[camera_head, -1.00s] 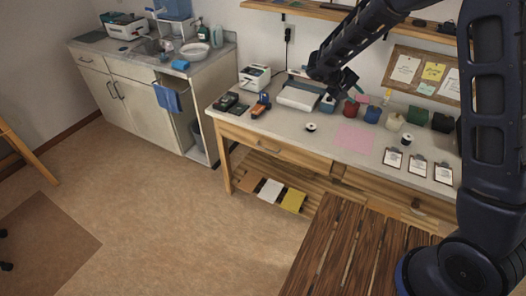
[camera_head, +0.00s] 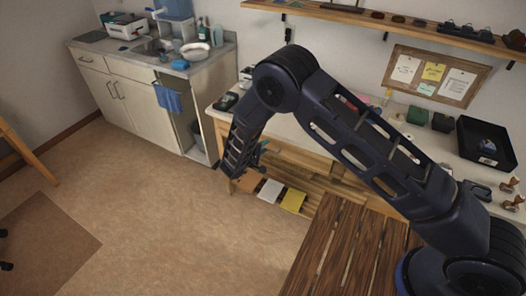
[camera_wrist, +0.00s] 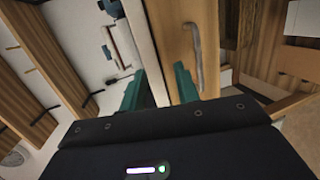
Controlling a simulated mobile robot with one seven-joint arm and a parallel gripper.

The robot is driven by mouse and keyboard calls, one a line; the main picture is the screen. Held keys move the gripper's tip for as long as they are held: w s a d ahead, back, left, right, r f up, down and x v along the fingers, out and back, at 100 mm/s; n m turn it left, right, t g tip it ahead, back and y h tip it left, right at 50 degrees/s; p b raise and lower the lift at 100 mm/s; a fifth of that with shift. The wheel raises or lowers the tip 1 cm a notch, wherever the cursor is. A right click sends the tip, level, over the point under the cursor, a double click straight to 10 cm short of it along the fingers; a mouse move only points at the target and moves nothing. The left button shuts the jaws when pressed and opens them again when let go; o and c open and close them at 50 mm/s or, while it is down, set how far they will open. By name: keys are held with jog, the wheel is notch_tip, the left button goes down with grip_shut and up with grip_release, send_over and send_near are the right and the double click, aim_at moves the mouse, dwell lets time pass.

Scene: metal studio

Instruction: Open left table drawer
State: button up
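The left drawer (camera_wrist: 180,30) is a light wooden front under the pale tabletop. It looks shut. Its curved metal handle (camera_wrist: 195,55) shows in the wrist view, just right of the right fingertip. My gripper (camera_wrist: 159,75) has two teal fingers spread apart, with nothing held between them. The fingers point at the table's front edge; I cannot tell whether they touch the drawer. In the head view my gripper (camera_head: 261,158) is in front of the table's left part, and my arm hides much of the drawer front (camera_head: 292,157) and its handle.
A slatted wooden table (camera_head: 340,250) stands at the front. Coloured boards (camera_head: 270,191) lie on the low shelf beneath the worktable. A sink cabinet (camera_head: 130,95) stands at the back left.

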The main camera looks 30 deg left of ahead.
jog(key=s+a+f+n+y, duration=0.2)
jog(key=s+a+f, duration=0.1)
jog(key=s+f, duration=0.25)
jog(key=x, duration=1.1)
jog(key=shift+r+t, duration=0.35)
jog(key=shift+t, duration=0.05)
grip_shut()
